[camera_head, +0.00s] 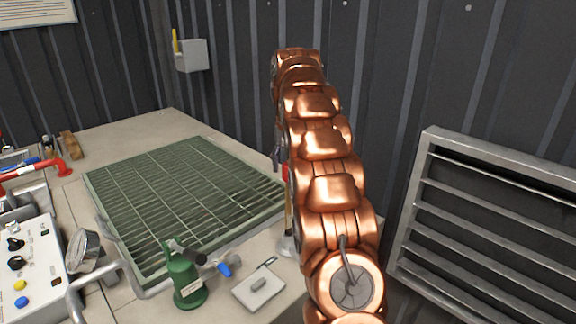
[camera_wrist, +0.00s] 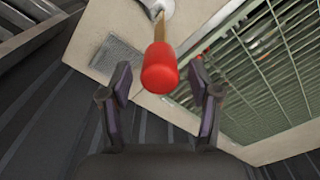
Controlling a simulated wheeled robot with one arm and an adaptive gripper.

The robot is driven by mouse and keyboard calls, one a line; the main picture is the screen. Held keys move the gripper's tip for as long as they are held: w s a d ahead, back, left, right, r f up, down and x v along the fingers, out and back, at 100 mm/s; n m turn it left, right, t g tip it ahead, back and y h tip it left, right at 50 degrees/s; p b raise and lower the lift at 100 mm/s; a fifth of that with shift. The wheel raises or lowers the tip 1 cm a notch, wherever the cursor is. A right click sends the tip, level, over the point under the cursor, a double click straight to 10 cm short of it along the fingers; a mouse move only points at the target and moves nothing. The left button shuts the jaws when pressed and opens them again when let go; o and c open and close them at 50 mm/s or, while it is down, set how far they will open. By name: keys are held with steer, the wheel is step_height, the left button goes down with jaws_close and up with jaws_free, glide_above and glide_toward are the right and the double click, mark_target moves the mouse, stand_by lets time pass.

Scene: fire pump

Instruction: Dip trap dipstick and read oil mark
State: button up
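In the wrist view, a dipstick with a red knob (camera_wrist: 160,68) stands with its thin brass-coloured rod running to a pale metal fitting (camera_wrist: 153,6). My gripper (camera_wrist: 160,84) is open, with one dark finger on each side of the red knob. I cannot tell whether either finger touches it. In the head view, the red knob (camera_head: 285,172) and the rod below it show just left of my copper arm, which partly covers them. The fitting (camera_head: 288,246) sits at the counter's right edge. Most of my gripper is hidden behind the arm there. No oil mark can be seen.
A green grating (camera_head: 180,195) fills the middle of the counter. A green canister (camera_head: 184,280), a blue-handled valve (camera_head: 224,268) and a white plate (camera_head: 258,288) stand in front. A control box (camera_head: 30,262) and gauge (camera_head: 84,249) are left. A louvred metal frame (camera_head: 490,220) stands right.

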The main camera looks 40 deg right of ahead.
step_height(320, 180, down, 14)
steer(key=b, duration=0.2)
steer(key=shift+r+b, duration=1.75)
steer(key=shift+r, duration=3)
steer(key=shift+r, duration=0.15)
